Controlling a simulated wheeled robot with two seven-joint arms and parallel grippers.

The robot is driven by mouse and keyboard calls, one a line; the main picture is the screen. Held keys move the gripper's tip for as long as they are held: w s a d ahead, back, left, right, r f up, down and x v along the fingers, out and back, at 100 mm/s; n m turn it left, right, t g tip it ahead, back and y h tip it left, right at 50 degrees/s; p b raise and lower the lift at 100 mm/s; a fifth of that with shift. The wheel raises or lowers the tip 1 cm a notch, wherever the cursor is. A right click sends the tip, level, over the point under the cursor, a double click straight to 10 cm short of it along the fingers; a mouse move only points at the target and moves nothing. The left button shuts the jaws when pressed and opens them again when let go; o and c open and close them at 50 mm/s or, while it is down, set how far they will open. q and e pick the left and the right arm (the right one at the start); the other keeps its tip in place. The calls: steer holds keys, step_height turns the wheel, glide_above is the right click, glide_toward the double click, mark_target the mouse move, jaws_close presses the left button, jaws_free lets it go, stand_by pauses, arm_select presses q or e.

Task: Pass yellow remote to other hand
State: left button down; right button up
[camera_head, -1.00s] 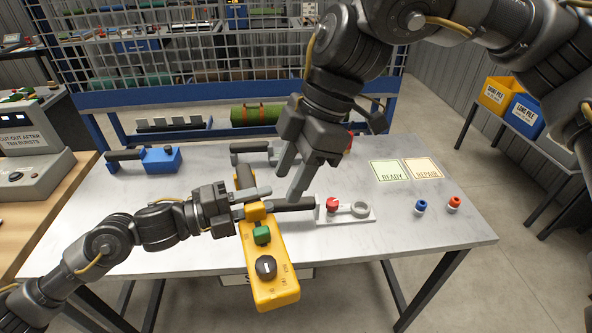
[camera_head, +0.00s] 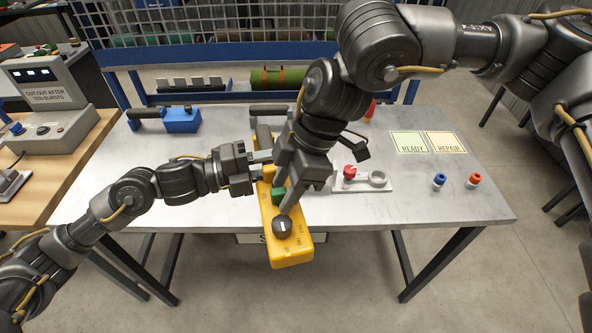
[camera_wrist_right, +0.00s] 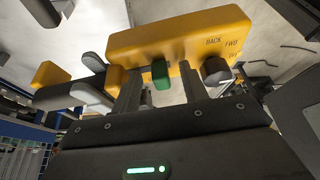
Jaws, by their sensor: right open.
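The yellow remote (camera_head: 291,250) has a green button and a black dial. It is held out near the table's front edge, dial end toward me. My left gripper (camera_head: 263,166) reaches in from the left and is shut on the remote's far part; my right gripper partly hides this grip. My right gripper (camera_head: 284,188) is open and comes down over the remote beside the green button. In the right wrist view, the remote (camera_wrist_right: 190,38) lies across in front of the two open fingers (camera_wrist_right: 160,88), with the green button between them. I cannot tell whether they touch it.
The grey table (camera_head: 440,205) also holds a blue tool (camera_head: 182,120), a white holder with a red knob (camera_head: 365,181), READY (camera_head: 409,142) and REPAIR (camera_head: 446,142) cards, and blue (camera_head: 439,181) and red (camera_head: 473,181) small parts. A control box (camera_head: 45,110) stands at left.

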arm_select(q)
steer(key=shift+r, duration=0.1)
arm_select(e)
steer(key=shift+a+f, duration=0.1)
steer(key=shift+f, duration=0.05)
jaws_close()
arm_select(q)
steer(key=c, duration=1)
jaws_free()
steer(key=shift+o, duration=0.2)
